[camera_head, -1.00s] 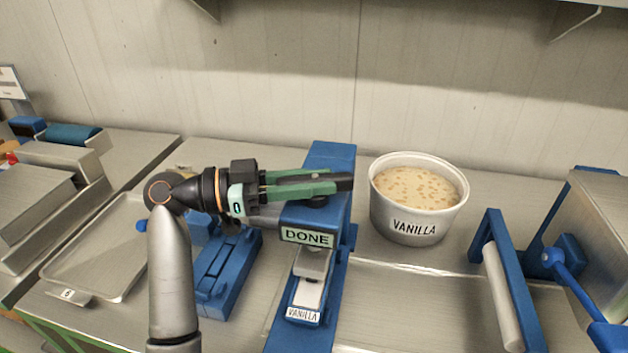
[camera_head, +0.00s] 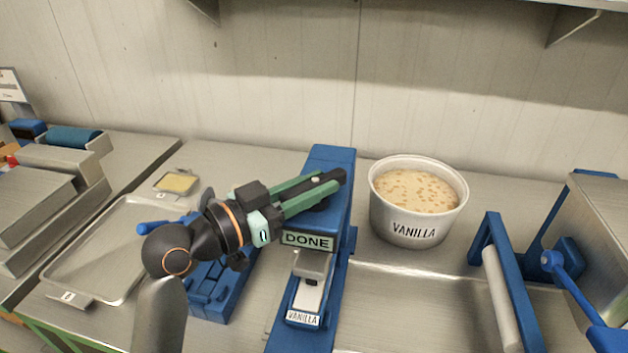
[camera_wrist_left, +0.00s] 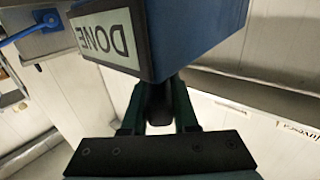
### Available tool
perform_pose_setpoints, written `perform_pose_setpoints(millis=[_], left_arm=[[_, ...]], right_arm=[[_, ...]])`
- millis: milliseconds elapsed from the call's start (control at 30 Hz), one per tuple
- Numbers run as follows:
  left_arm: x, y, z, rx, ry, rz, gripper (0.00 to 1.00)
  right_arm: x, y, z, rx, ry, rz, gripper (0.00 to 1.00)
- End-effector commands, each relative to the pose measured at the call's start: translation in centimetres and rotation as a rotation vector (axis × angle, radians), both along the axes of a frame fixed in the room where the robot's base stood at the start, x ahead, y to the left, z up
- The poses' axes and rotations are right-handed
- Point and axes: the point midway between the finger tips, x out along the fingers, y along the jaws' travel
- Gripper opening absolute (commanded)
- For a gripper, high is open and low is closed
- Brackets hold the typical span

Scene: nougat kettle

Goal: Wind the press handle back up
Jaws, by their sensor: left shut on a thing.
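The blue press (camera_head: 333,165) stands upright on the steel counter with a "DONE" sign (camera_head: 307,240) on its front and a "VANILLA" label at its foot. My left gripper (camera_head: 325,185) is at the top of the press, its green fingers shut on the dark press handle (camera_head: 336,176). In the left wrist view the fingers close around the dark handle (camera_wrist_left: 160,103) beside the blue press head (camera_wrist_left: 190,35). The handle is partly hidden by the fingers. My right gripper is not in view.
A white "VANILLA" tub (camera_head: 417,199) of nougat stands close right of the press. A blue fixture (camera_head: 222,285) stands left of it, under my left arm. An empty tray (camera_head: 95,250) lies further left. A blue-framed roller machine (camera_head: 505,285) stands at the right.

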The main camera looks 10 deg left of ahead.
Motion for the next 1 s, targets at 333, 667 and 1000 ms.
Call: perform_pose_setpoints(millis=[333, 667, 1000], left_arm=[[0.03, 0.02, -0.11, 0.002, 0.002, 0.016, 0.00], [0.03, 0.02, -0.09, 0.002, 0.002, 0.015, 0.51], [-0.09, 0.13, -0.08, 0.002, 0.001, 0.015, 0.57]], right_arm=[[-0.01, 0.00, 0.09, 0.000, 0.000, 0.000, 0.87], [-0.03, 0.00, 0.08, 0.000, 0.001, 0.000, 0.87], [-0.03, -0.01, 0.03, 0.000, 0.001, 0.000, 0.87]])
